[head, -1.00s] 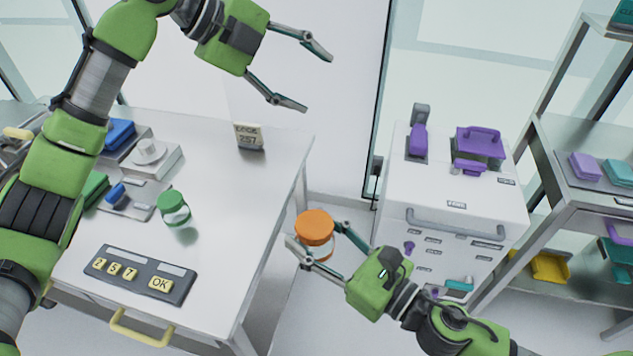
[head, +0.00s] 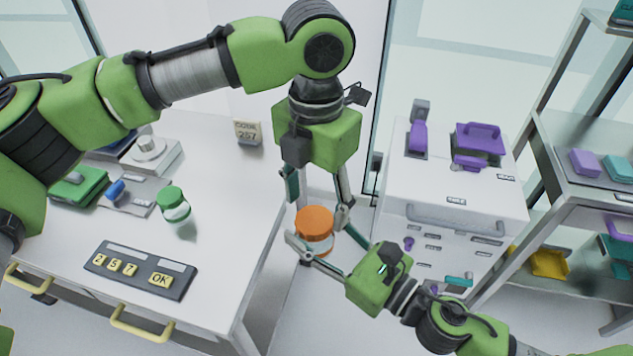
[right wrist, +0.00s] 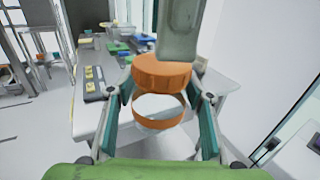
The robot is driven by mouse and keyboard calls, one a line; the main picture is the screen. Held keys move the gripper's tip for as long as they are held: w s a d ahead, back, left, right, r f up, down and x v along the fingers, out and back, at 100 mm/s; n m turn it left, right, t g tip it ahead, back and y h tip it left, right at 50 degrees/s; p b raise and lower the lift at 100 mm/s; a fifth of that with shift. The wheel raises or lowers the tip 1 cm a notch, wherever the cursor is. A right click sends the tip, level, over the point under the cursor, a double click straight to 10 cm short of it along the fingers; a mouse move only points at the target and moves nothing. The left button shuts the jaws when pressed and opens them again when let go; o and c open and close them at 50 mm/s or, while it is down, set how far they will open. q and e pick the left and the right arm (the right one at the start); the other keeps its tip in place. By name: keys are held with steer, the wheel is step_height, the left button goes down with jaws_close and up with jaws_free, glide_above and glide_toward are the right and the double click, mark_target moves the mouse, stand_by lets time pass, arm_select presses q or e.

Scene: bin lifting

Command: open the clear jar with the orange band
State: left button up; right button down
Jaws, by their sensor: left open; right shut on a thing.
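The clear jar with the orange band (head: 318,246) has an orange lid (head: 314,219) on top and is upright in the air. In the right wrist view the lid (right wrist: 161,72) sits above the clear body with its orange band (right wrist: 160,122). My right gripper (head: 316,246) is shut on the jar's body. My left gripper (head: 316,215) is open and points down from above, its fingers on either side of the lid. One left finger (right wrist: 181,35) shows close to the lid in the right wrist view. I cannot tell whether the fingers touch the lid.
A table (head: 215,270) at left bears a green-lidded jar (head: 173,204), a keypad (head: 140,271) and a code sign (head: 247,132). A white cabinet (head: 465,215) with purple things and a metal shelf (head: 570,190) stand at right.

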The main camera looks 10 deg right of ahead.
mark_target(316, 219)
arm_select(q)
steer(key=shift+f, duration=1.8)
